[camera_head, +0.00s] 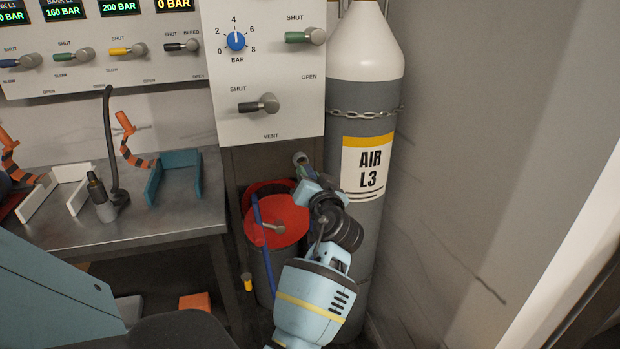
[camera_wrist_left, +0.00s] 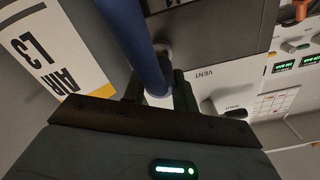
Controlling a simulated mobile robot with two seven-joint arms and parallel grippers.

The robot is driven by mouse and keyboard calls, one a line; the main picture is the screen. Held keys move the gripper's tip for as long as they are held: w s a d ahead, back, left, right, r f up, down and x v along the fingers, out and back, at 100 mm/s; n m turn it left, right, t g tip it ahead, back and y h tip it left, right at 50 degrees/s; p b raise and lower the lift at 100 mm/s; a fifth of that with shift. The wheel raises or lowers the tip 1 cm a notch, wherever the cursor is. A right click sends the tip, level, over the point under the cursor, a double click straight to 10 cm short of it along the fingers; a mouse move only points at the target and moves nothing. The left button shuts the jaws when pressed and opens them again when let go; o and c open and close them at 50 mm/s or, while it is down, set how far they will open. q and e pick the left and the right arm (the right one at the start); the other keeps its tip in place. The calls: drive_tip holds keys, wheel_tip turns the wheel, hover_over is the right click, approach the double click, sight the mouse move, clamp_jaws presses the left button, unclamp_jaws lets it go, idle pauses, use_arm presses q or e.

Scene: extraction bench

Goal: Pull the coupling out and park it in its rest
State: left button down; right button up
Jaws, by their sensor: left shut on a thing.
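My left gripper (camera_head: 308,185) is at the front of the dark space under the vent panel, beside the grey air cylinder. In the left wrist view its fingers (camera_wrist_left: 158,97) are shut on a grey metal coupling (camera_wrist_left: 162,60), partly hidden by a dark blue hose (camera_wrist_left: 138,35). In the head view, a small round grey-green end (camera_head: 300,159) shows just above the gripper. Whether the coupling is still seated in a socket cannot be told. A blue hose (camera_head: 262,240) hangs in front of a red-topped drum (camera_head: 283,218). I cannot identify the coupling's rest. My right gripper is not in view.
The chained AIR L3 cylinder (camera_head: 362,225) stands close on the right. The vent panel (camera_head: 262,75) is above. On the metal bench (camera_head: 150,222) at left are a teal bracket (camera_head: 155,187), a white bracket (camera_head: 38,197) and a black-hosed fitting (camera_head: 102,200).

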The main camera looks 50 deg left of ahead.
use_arm(q)
drive_tip(key=shift+b+x, duration=0.35)
drive_tip(key=shift+x, duration=1.3)
drive_tip(key=c, duration=1)
unclamp_jaws()
drive_tip(key=shift+b+v, duration=0.3)
drive_tip(key=shift+v, duration=3.7)
drive_tip(key=shift+a, duration=0.1)
